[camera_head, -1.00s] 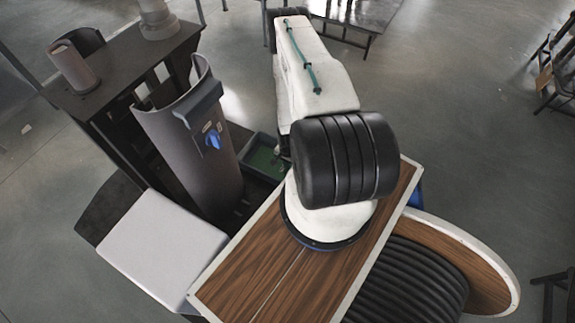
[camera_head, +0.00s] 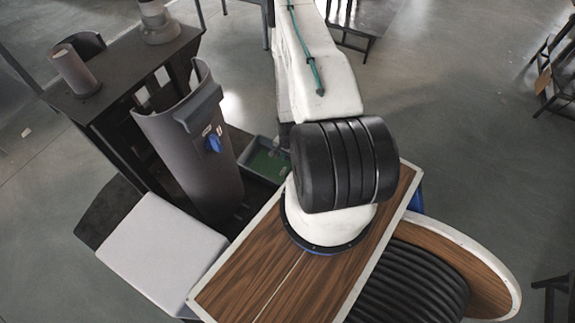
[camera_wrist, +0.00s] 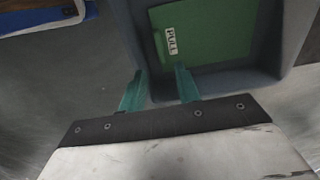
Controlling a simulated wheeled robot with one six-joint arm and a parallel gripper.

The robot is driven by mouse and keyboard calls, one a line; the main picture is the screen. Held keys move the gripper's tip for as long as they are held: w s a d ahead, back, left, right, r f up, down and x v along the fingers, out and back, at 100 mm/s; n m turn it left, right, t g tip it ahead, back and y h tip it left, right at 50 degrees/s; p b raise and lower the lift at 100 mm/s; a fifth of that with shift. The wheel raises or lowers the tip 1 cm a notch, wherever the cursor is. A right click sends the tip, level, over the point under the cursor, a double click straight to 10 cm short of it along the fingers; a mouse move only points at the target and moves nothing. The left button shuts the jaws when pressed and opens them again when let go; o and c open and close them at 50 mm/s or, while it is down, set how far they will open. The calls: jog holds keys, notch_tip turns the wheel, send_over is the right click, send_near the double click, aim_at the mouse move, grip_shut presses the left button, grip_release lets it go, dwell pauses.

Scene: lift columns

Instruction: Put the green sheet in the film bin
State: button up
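A green sheet (camera_wrist: 205,30) with a white "PULL" label lies in a grey tray (camera_wrist: 285,60) in the wrist view. The head view also shows the green sheet (camera_head: 268,163) in the grey tray (camera_head: 248,173), partly hidden behind my arm. My gripper (camera_wrist: 159,72) has two teal fingers, spread apart with nothing held between them. In the wrist view its fingertips are at the tray's near side, just below the sheet's edge; I cannot tell whether they touch. My gripper is out of the head view. No container is clearly marked as the film bin.
A tall grey open container (camera_head: 190,145) with a blue tag stands left of the tray. Behind it is a dark table (camera_head: 120,65) with two cylinders. A pale grey flat panel (camera_head: 160,252) lies at lower left. Open floor lies at right.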

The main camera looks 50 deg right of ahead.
jog(key=shift+r, duration=1.8)
